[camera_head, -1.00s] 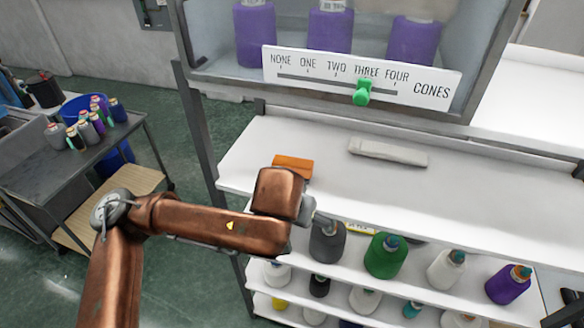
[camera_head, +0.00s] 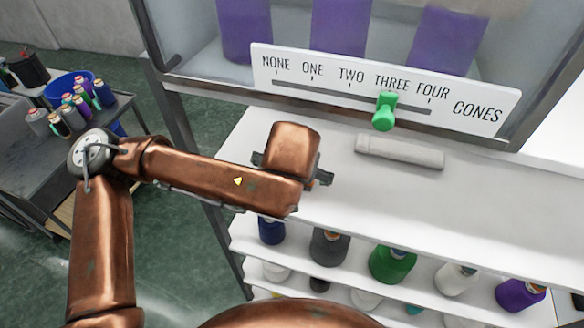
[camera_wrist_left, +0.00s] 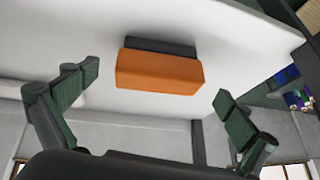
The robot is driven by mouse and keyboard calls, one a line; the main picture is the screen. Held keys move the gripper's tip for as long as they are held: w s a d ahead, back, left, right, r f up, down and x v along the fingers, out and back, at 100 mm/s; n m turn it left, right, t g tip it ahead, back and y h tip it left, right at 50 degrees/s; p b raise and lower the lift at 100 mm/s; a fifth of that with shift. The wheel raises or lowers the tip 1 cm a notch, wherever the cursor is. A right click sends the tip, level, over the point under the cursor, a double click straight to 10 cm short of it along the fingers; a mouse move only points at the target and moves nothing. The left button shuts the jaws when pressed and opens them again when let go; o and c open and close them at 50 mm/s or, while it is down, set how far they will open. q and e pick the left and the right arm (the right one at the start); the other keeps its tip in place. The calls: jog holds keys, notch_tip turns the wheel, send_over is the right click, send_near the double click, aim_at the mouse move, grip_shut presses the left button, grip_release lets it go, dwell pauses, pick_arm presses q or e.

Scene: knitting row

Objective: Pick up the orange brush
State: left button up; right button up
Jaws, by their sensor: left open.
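The orange brush (camera_wrist_left: 160,74) lies on the white shelf top in the left wrist view, an orange block with a dark grey strip along its far side. My left gripper (camera_wrist_left: 157,99) is open, with one green-padded finger to each side of the brush and apart from it. In the head view my left gripper (camera_head: 292,172) is over the left part of the white shelf top (camera_head: 400,195), and my arm hides the brush. My right gripper is not in view.
A pale grey bar (camera_head: 400,151) lies on the shelf top to the right. Above it hangs a sign (camera_head: 480,112) with a green slider (camera_head: 385,111). Bottles stand on the lower shelves. A dark cart (camera_head: 45,160) is at left.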

pick_arm(q)
jog(key=x, duration=0.2)
jog(key=shift+w+f+p, duration=0.25)
jog(key=shift+w+p, duration=0.05)
jog(key=shift+p, duration=0.05)
jog(key=x, duration=0.3)
jog(key=shift+w+r, duration=0.1)
jog(key=shift+w, duration=0.05)
jog(key=c, duration=1)
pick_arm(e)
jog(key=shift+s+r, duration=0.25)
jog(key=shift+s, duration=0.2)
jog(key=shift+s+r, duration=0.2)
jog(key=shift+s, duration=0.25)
